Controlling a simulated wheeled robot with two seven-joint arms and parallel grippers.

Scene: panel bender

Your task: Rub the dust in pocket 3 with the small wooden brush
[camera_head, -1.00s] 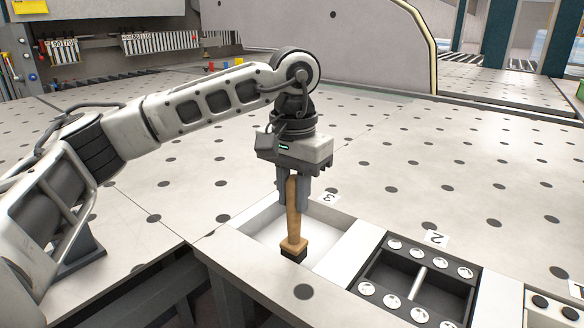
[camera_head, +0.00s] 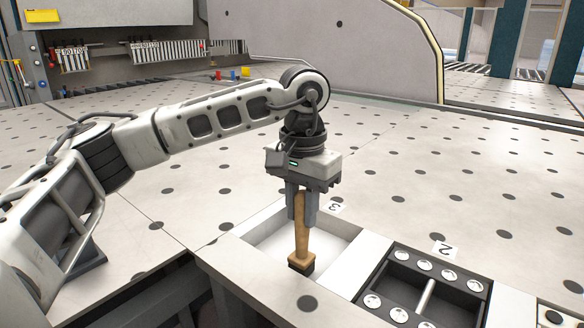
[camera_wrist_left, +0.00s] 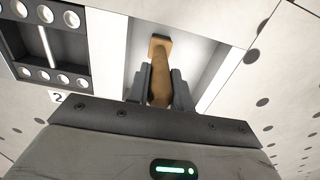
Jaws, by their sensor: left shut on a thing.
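My left gripper (camera_head: 302,205) is shut on the small wooden brush (camera_head: 301,240), which hangs upright with its dark bristles down. The brush is over pocket 3 (camera_head: 338,238), a light, shallow recess beside the label 3. The bristle end shows near the pocket's front edge; I cannot tell whether it touches the floor. In the left wrist view the brush (camera_wrist_left: 161,68) runs from between the fingers (camera_wrist_left: 160,88) toward the pocket (camera_wrist_left: 205,60). No dust can be made out. My right gripper is not in view.
Pocket 2 (camera_head: 404,275), a dark frame with several silvery round studs, lies to the right. Part of another pocket (camera_head: 557,318) shows at the right edge. The perforated tabletop (camera_head: 440,180) behind is clear. Small coloured pieces (camera_head: 233,74) stand at the back.

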